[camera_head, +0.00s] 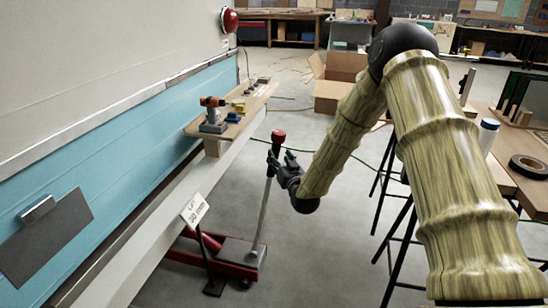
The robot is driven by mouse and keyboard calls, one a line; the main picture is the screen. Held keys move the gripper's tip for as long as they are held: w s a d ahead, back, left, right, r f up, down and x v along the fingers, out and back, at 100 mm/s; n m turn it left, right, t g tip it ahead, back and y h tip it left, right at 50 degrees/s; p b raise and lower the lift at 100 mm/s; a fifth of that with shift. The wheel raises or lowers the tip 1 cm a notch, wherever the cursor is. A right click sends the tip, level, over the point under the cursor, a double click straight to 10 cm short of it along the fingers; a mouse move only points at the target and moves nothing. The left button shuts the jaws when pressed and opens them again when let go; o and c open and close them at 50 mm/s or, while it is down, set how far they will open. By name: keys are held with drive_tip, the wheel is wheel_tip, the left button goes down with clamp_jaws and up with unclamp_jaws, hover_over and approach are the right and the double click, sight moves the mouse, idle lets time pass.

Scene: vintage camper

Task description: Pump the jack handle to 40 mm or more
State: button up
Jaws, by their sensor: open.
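The jack (236,255) is red with a dark plate and sits on the floor beside the camper's lower edge. Its handle (262,218) is a thin grey rod that rises, leaning slightly right, to a red knob (279,136). My gripper (278,160) is at the upper handle, just below the knob, coming from the right. Its dark fingers are open and seem to lie on either side of the rod; contact cannot be told.
The blue and cream camper side (110,130) runs along the left. A cardboard box (340,82) stands behind. A table with black tape (530,167) is at right.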

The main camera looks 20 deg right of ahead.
sight(277, 158)
drive_tip(key=s+d+f+n+g+y, duration=0.1)
drive_tip(key=s+d+f+n+y, duration=0.1)
drive_tip(key=s+d+n+y, duration=0.3)
drive_tip(key=shift+m+y, duration=0.3)
drive_tip(key=shift+m, duration=0.1)
drive_tip(key=x, duration=0.4)
drive_tip(key=a+x, duration=0.1)
drive_tip(key=x, duration=0.7)
drive_tip(key=shift+s+a+f+b, duration=0.15)
drive_tip(key=shift+a+f+b, duration=0.2)
drive_tip(key=shift+f, duration=0.05)
clamp_jaws()
